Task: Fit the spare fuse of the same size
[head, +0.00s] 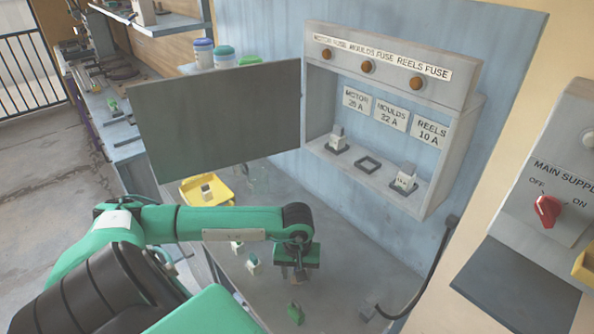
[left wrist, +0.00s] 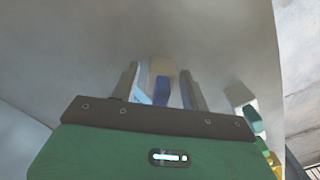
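A pale fuse (head: 338,138) sits in the left holder and another (head: 404,178) in the right one. The middle holder (head: 368,165) is empty. Loose fuses lie on the bench: one (head: 253,262), one (head: 237,246) and a green-topped one (head: 295,313). My left gripper (head: 300,272) points down over the bench. In the left wrist view its fingers (left wrist: 160,90) are apart, with a blue-and-white thing (left wrist: 162,82) between or beyond them. My right gripper is out of view.
A yellow tray (head: 226,187) holding a small fuse stands at the bench's back left. The box's grey door (head: 220,118) swings out left. The main supply box (head: 543,180) with a red switch (head: 547,210) is at right. A black cable (head: 440,262) runs down to the bench.

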